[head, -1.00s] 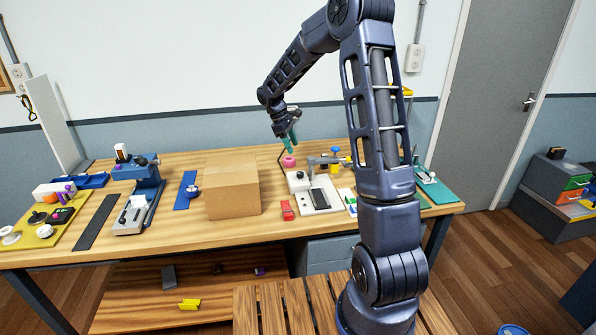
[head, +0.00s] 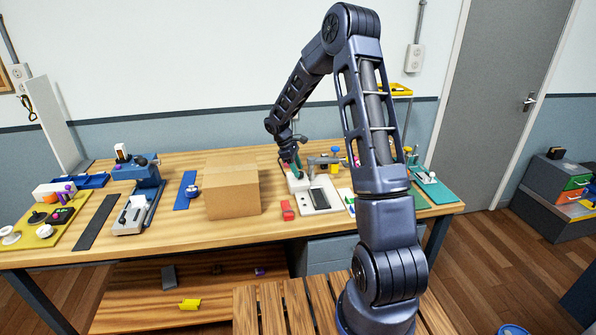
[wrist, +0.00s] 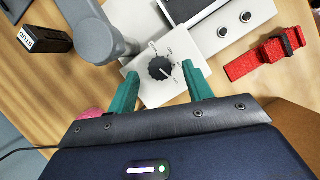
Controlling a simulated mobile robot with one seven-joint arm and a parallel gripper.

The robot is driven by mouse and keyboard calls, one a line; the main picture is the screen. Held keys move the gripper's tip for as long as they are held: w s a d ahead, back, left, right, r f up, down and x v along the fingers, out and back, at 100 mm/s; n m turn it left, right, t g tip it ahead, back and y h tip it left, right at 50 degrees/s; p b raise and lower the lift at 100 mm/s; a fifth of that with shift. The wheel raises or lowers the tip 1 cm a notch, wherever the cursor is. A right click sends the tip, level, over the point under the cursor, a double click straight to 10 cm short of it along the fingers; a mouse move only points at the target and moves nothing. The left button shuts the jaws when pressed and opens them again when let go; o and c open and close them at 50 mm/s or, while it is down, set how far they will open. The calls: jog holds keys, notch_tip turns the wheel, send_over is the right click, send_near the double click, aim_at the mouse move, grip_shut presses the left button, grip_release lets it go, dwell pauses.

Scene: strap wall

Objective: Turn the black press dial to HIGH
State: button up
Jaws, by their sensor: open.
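The black press dial (wrist: 160,68) is a ribbed round knob with a white pointer line, set on the light grey press base (wrist: 165,92). Small markings stand around it, too small to read with certainty. My gripper (wrist: 158,82) has green fingers, open, one on each side of the dial in the wrist view, with gaps between them and the knob. In the head view my gripper (head: 296,166) is down at the left rear of the press (head: 316,194) and hides the dial there. I cannot tell the height of the fingertips over the plate.
The press's grey arm (wrist: 98,38) rises close to the left finger. A black labelled box (wrist: 44,38) lies at the upper left, and a red strap (wrist: 264,54) at the right. A cardboard box (head: 232,186) stands left of the press.

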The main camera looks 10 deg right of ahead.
jog(key=shift+s+d+f, duration=0.1)
jog(key=shift+d+f, duration=0.1)
jog(key=shift+f, duration=0.35)
jog(key=c, duration=1)
